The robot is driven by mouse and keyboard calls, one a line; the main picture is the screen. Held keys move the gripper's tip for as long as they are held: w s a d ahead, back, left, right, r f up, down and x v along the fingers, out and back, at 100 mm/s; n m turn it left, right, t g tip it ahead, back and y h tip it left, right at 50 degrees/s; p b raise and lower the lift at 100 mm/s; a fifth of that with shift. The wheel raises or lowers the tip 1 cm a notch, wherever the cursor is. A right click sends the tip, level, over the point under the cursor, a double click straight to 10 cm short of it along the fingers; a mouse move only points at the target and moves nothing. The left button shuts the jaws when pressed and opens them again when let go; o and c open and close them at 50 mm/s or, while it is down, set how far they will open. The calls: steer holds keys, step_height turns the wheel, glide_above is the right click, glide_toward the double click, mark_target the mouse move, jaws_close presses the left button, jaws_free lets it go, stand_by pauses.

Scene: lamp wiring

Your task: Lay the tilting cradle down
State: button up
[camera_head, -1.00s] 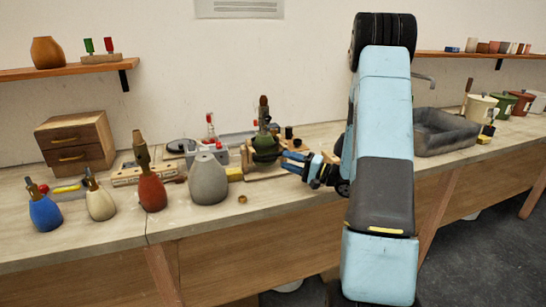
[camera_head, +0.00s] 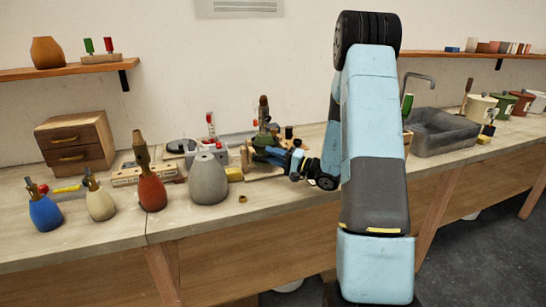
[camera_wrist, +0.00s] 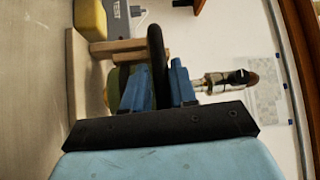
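The tilting cradle has a pale wooden base (camera_head: 250,174) on the bench and holds a dark green lamp body (camera_head: 263,142) upright with a brown-tipped fitting on top. In the wrist view, turned sideways, the cradle's wood (camera_wrist: 76,75) is at left and the lamp's metal neck (camera_wrist: 222,82) points right. My gripper (camera_head: 270,154) is at the cradle's right side, in front of the lamp. Its blue fingers (camera_wrist: 158,80) lie on either side of a black bar (camera_wrist: 157,45). I cannot tell whether they press on it. The fingers hide much of the lamp body.
A grey vase (camera_head: 208,181) and a yellow block (camera_head: 235,174) stand left of the cradle. A small brass ring (camera_head: 242,199) lies in front. A grey sink (camera_head: 440,132) is to the right, beyond my arm. The bench front near the cradle is mostly clear.

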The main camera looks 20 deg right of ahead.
jaws_close()
steer(key=shift+d, duration=0.15)
stand_by(0.4)
steer(key=shift+r, duration=0.25)
